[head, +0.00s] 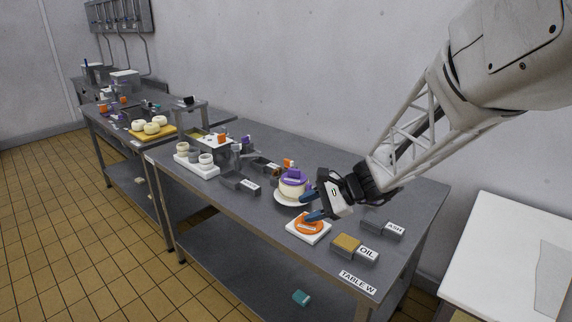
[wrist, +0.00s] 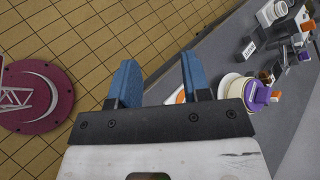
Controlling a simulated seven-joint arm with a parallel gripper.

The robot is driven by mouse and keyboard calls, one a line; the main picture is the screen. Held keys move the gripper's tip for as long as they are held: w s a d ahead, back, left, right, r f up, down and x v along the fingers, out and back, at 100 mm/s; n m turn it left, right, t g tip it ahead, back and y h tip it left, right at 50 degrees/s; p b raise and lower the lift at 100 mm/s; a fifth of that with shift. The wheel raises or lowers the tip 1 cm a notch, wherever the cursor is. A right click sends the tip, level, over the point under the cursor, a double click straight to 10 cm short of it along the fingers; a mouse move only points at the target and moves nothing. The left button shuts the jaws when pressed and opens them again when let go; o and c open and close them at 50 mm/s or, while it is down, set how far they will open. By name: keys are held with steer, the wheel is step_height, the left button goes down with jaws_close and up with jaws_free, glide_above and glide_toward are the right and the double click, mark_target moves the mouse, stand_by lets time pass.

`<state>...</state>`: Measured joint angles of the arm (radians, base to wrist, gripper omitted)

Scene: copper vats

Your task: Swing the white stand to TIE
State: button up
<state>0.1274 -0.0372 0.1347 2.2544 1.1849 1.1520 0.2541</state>
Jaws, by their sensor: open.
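A round white stand (head: 281,200) sits near the middle of the table, bearing a cream round cheese (head: 289,189) with a purple piece (head: 293,176) on top. In the wrist view the stand (wrist: 229,84) is right of my fingers, with the purple piece (wrist: 258,96) beside it. My gripper (head: 311,205) is open, its blue fingers just right of the stand in the head view; whether they touch it cannot be told. They show spread with nothing held in the wrist view (wrist: 159,63). I cannot read the word TIE on any label.
An orange disc on a white square block (head: 307,237) lies just below my fingers. An OIL box (head: 367,253) and an ASH box (head: 392,227) are to the right. A labelled grey box (head: 240,182) and a white tray of cups (head: 200,168) are left.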

steer(key=w+d+f+m+t, duration=0.3)
steer(key=w+f+m, duration=0.1)
steer(key=w, duration=0.4)
steer(key=w+d+f+m+t+y, duration=0.1)
steer(key=w+d+f+m+t, duration=0.3)
steer(key=w, duration=0.4)
steer(key=w+d+f+m+t, duration=0.3)
steer(key=w+f+m, duration=0.2)
steer(key=w, duration=0.3)
steer(key=shift+w+d+f+m+t, duration=0.15)
steer(key=shift+w+d+m+t, duration=0.1)
steer(key=shift+w+m+t, duration=0.25)
steer(key=shift+s, duration=0.15)
steer(key=x, duration=0.7)
steer(key=shift+w+a, duration=0.2)
steer(key=shift+a, duration=0.15)
jaws_close()
